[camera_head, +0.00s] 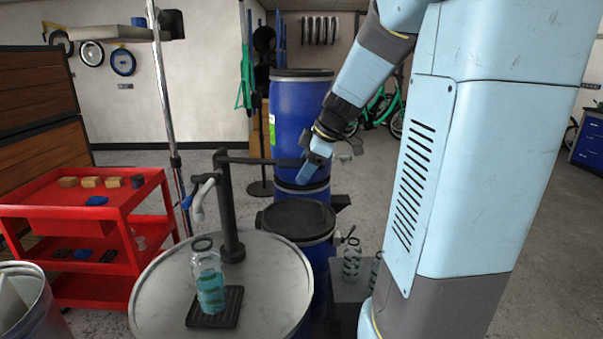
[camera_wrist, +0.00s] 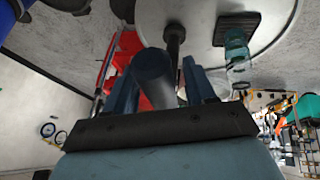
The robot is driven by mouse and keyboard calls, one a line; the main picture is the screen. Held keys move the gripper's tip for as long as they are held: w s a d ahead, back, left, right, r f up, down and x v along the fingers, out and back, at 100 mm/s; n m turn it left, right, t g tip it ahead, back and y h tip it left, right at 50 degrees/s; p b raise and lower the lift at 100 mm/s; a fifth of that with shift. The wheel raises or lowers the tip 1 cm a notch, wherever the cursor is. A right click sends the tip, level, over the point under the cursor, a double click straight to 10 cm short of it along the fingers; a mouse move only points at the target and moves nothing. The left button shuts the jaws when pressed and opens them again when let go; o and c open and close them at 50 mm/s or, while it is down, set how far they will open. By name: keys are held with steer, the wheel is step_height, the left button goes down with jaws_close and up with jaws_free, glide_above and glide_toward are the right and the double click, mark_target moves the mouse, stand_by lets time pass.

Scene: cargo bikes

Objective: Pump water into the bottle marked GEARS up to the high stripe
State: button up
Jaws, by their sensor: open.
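A clear bottle (camera_head: 210,287) stands upright on a black drip tray (camera_head: 228,318) below the spout (camera_head: 199,199). Its lower part looks teal; its marking and stripes are too small to read. It also shows in the wrist view (camera_wrist: 237,45). The dark pump post (camera_head: 229,205) rises from the drum lid behind the bottle, and its lever (camera_head: 255,161) reaches right, roughly level. My gripper (camera_head: 305,170) is at the lever's right end. In the wrist view, the open fingers of my gripper (camera_wrist: 162,85) stand either side of the dark lever grip (camera_wrist: 153,70). Contact cannot be told.
More bottles (camera_head: 350,268) stand on a grey surface right of the drum. Blue barrels (camera_head: 300,105) stand behind the pump. A red cart (camera_head: 130,192) with small blocks is at left. A metal pole (camera_head: 166,100) rises between the cart and pump.

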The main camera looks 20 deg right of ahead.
steer(key=v, duration=1.2)
steer(key=shift+r, duration=0.15)
steer(key=shift+s, duration=0.2)
stand_by(0.4)
